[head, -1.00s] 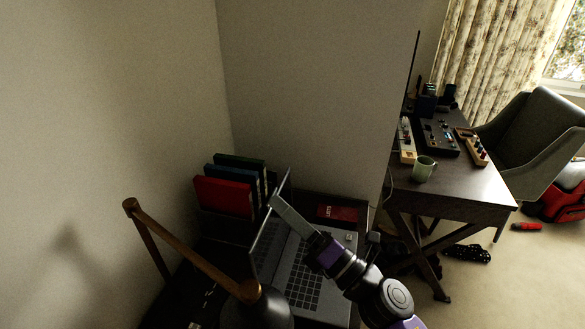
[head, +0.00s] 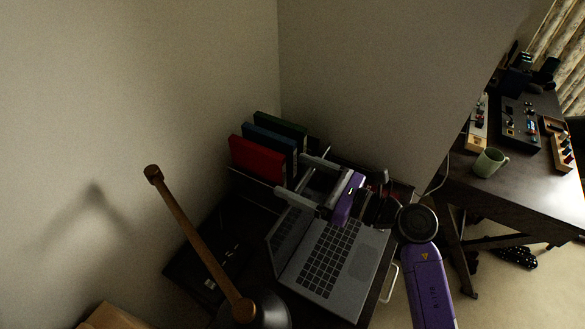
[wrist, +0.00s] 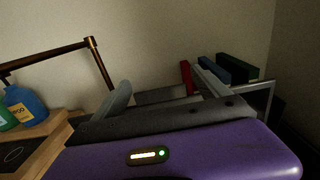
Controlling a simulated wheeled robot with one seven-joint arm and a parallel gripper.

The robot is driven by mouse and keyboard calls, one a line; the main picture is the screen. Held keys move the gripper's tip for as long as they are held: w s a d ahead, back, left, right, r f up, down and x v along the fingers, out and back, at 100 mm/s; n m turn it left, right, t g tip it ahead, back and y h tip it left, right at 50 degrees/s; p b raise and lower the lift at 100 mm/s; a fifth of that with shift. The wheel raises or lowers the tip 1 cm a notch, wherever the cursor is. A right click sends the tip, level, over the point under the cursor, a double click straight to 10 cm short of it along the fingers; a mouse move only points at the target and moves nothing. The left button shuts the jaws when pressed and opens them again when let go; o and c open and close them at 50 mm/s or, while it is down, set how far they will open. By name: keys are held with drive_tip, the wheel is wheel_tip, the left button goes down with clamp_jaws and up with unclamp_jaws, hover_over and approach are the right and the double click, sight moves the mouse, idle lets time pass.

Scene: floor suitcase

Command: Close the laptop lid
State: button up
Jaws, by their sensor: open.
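The grey laptop (head: 330,262) sits on the dark desk, with its keyboard showing and its lid (head: 288,236) raised along the left side of the base. The lid is seen at a steep angle, and the gripper covers its upper far end. My gripper (head: 308,182) is open and empty, its two long grey fingers spread above the far end of the laptop and pointing left toward the binders. I cannot tell whether a finger touches the lid. In the wrist view my gripper (wrist: 165,92) also shows its fingers apart; the laptop is not clearly visible there.
Red (head: 256,160), blue and green binders stand upright behind the laptop, close to the fingertips. A lamp with a wooden arm (head: 200,245) rises at the front left. Walls close off the left and back. A second desk with a green mug (head: 489,162) is at right.

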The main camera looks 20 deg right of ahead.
drive_tip(key=shift+x, duration=1.1)
clamp_jaws()
drive_tip(key=shift+s+f+b, duration=0.1)
drive_tip(key=shift+s+b, duration=0.1)
drive_tip(key=shift+b, duration=0.1)
